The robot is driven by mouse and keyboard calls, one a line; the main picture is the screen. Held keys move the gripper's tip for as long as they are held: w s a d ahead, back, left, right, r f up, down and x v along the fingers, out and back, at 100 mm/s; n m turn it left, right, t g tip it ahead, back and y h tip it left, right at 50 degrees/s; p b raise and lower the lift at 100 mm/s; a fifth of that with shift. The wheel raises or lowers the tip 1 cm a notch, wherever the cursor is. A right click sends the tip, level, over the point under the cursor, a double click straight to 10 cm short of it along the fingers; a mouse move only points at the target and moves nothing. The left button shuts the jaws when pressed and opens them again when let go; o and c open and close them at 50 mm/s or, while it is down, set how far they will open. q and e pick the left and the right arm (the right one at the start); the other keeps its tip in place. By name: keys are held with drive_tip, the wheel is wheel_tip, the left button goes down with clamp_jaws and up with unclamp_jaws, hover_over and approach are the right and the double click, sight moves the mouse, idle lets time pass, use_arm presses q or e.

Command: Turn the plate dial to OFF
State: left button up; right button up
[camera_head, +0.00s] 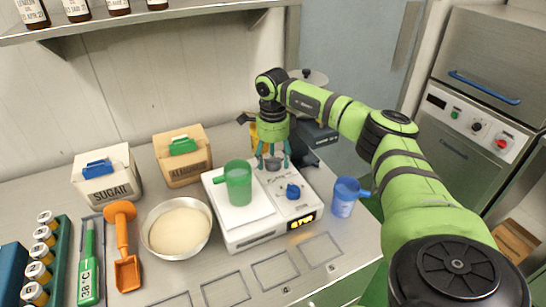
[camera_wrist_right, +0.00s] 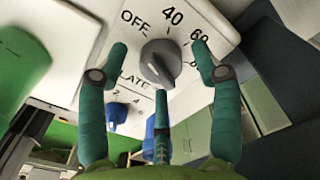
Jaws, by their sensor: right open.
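The white hot plate unit (camera_head: 250,232) stands on the steel bench with a green mug (camera_head: 238,183) on its top. Its grey plate dial (camera_wrist_right: 160,63) shows in the right wrist view, with OFF, 40 and 60 printed around it and part of PLATE below. I cannot tell for sure which mark the dial points to. My right gripper (camera_head: 273,162) is over the unit's back right, pointing down. In the right wrist view its open fingers (camera_wrist_right: 160,75) stand around the dial; I cannot tell whether they touch it. My left gripper is not in view.
A blue knob (camera_head: 293,191) sits on the unit near the dial, and a blue mug (camera_head: 345,197) stands to its right. A bowl (camera_head: 148,238), an orange scoop (camera_head: 126,260) and a sugar box (camera_head: 107,178) are to the left. A shelf (camera_head: 150,18) hangs above.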

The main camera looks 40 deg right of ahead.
sight(273, 158)
wheel_tip(273, 158, up, 12)
idle(0.5)
idle(0.4)
